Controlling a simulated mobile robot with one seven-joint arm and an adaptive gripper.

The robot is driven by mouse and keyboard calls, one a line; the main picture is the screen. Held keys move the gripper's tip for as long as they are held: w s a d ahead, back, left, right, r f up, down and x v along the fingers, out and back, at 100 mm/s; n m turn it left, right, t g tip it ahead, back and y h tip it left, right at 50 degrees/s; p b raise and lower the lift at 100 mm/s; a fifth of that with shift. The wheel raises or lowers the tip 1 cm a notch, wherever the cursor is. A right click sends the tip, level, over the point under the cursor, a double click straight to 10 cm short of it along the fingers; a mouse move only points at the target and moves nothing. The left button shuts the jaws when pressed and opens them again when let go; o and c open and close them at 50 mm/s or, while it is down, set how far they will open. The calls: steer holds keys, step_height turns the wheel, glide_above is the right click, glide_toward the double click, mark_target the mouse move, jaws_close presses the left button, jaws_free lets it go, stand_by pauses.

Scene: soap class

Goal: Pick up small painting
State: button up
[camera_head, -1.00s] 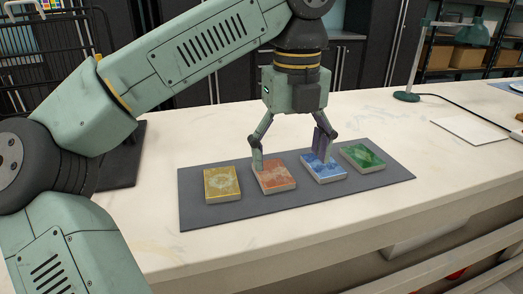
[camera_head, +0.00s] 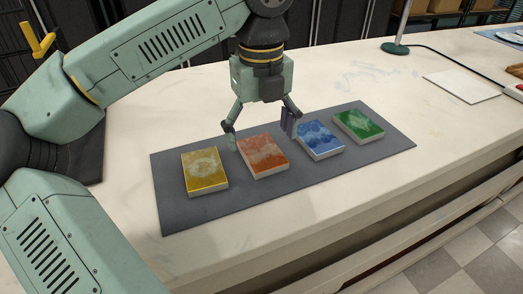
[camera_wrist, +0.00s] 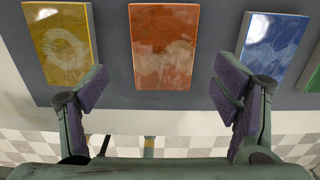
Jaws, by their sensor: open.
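Several small paintings lie flat in a row on a grey mat (camera_head: 176,217). From left to right they are a yellow one (camera_head: 204,170), an orange-red one (camera_head: 263,156), a blue one (camera_head: 320,140) and a green one (camera_head: 359,125). My gripper (camera_head: 261,142) is open and empty, fingers down, over the orange-red painting. In the wrist view the orange-red painting (camera_wrist: 163,45) lies ahead of and between the spread fingers (camera_wrist: 160,92). The yellow painting (camera_wrist: 58,45) is beyond the left finger and the blue one (camera_wrist: 262,50) beyond the right. The fingers appear apart from the paintings.
The mat lies on a pale marble counter (camera_head: 350,75). A white sheet (camera_head: 461,86), a black cable and a green lamp base (camera_head: 395,48) are at the back right. The front edge of the counter is close to the mat.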

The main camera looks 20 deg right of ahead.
mark_target(263, 153)
steer(key=f, duration=0.4)
steer(key=shift+d+p, duration=0.2)
steer(key=shift+p, duration=0.2)
steer(key=shift+c, duration=0.4)
steer(key=c, duration=1.1)
steer(key=shift+o, duration=0.2)
steer(key=shift+r, duration=0.15)
steer(key=shift+r, duration=0.25)
steer(key=r, duration=0.1)
steer(key=b, duration=0.1)
steer(key=r, duration=0.1)
steer(key=shift+s+a+r+b, duration=0.2)
steer(key=shift+s+r+b, duration=0.05)
steer(key=shift+r+b, duration=0.1)
steer(key=s+a+b, duration=0.1)
steer(key=s+a, duration=0.2)
steer(key=s, duration=0.1)
steer(key=s+a+r+b, duration=0.1)
steer(key=s+a, duration=0.1)
steer(key=s, duration=0.2)
steer(key=s+a+b, duration=0.1)
steer(key=s+a, duration=0.2)
steer(key=s, duration=0.1)
steer(key=shift+s+a+r, duration=0.3)
steer(key=shift+s+a, duration=0.05)
steer(key=shift+s, duration=0.05)
